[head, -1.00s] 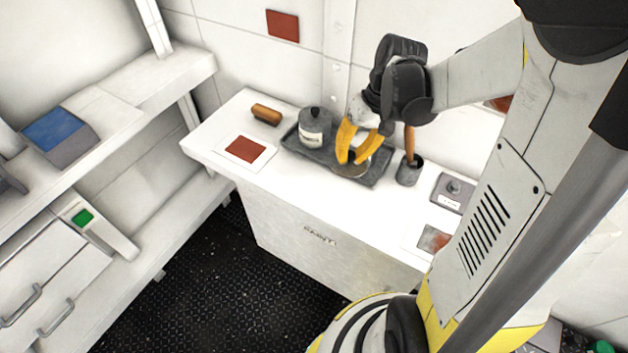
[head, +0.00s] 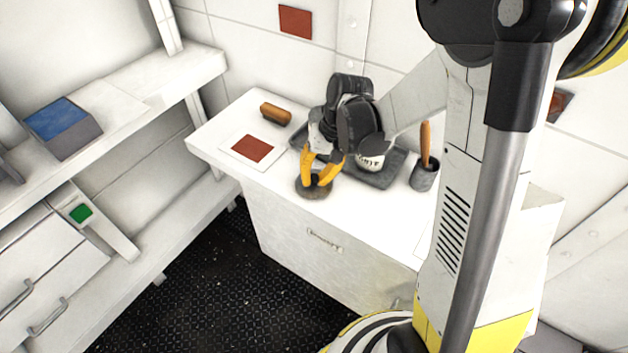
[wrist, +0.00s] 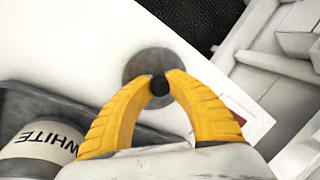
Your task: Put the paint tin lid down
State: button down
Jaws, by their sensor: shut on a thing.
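The paint tin lid (head: 314,192) is a round dark grey disc with a black knob. My gripper (head: 315,181) is shut on the knob, with a yellow finger on each side. The lid is over the white bench top in front of the tray, on it or just above it; I cannot tell which. In the wrist view the lid (wrist: 146,62) is at the top middle, its knob between the fingertips (wrist: 159,87). A tin (head: 371,162) labelled WHITE stands on the tray, partly hidden by my arm; it also shows in the wrist view (wrist: 32,143).
The dark grey tray (head: 391,172) lies behind the lid. A card with a red patch (head: 252,148) and a brown-handled thing (head: 276,114) are to the left. A dark pot (head: 424,177) with an orange handle stands right. White bench top right of the lid is clear.

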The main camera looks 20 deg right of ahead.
jog(key=c, duration=1.3)
grip_release()
jog(key=shift+s, duration=0.1)
jog(key=w+p+v, duration=0.1)
jog(key=p+v, duration=0.3)
jog(key=v, duration=0.7)
jog(key=s+a+r+n+t+h, duration=0.1)
jog(key=s+a+r+t+h, duration=0.2)
jog(key=s+r+t, duration=0.3)
jog(key=s+r, duration=0.3)
jog(key=s, duration=0.4)
jog(key=shift+r+n+t, duration=0.3)
jog(key=shift+n, duration=0.1)
jog(key=shift+f, duration=0.1)
